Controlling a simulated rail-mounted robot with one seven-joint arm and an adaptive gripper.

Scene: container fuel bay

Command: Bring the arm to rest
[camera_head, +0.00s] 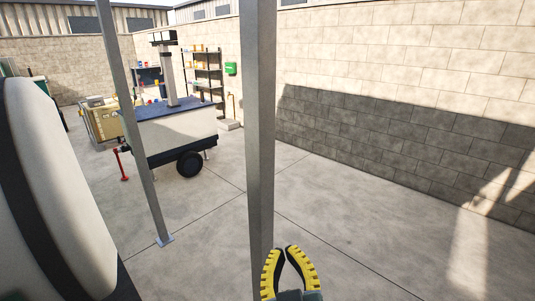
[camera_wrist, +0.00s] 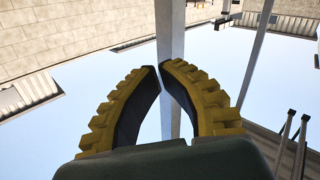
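My gripper (camera_head: 285,250) is at the bottom of the head view, right of the centre, with its ridged yellow fingers pointing up. In the wrist view my gripper (camera_wrist: 159,67) fills the lower middle. Its curved fingertips come together almost to touching, and only sky and a post show between the fingers. It holds nothing. Most of my arm is out of view.
A grey post (camera_head: 259,120) stands close behind my gripper; a thinner post (camera_head: 138,140) leans to the left of it. A wheeled trailer (camera_head: 180,132) and shelves (camera_head: 209,80) stand farther back. Open concrete floor (camera_head: 360,240) lies right, up to a block wall (camera_head: 400,80).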

